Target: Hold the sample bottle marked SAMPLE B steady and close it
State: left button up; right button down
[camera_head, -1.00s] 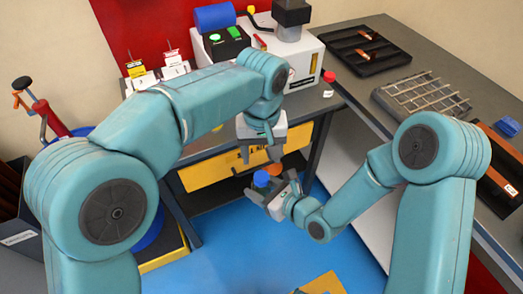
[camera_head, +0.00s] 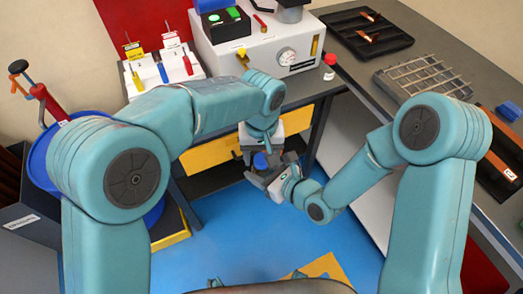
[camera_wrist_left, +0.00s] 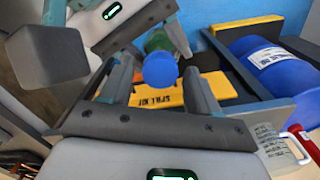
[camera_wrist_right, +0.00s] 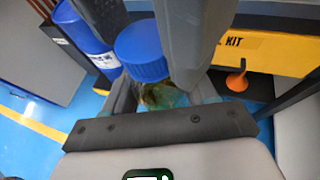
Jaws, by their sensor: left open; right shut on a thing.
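A bottle with a blue screw cap (camera_wrist_right: 142,50) and a greenish see-through body (camera_wrist_right: 160,96) is held upright or nearly so in front of the bench; no label on it is readable. My right gripper (camera_head: 270,176) is shut on the bottle body below the cap. My left gripper (camera_head: 258,152) is open above the bottle, pointing down. In the left wrist view the blue cap (camera_wrist_left: 160,70) shows between the left fingertips, with gaps at both sides. In the right wrist view the left fingers hang close around the cap. Whether the cap is fully seated cannot be told.
A yellow spill kit drawer (camera_head: 215,150) is close behind the grippers. A red-capped container (camera_head: 329,66) stands on the bench edge by the machine (camera_head: 270,50). An orange cone (camera_wrist_right: 238,77) and blue drum (camera_wrist_right: 85,30) lie beyond. Blue floor is open below.

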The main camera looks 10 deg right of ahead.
pick_arm(q)
jog(key=shift+c, duration=0.2)
jog(key=c, duration=1)
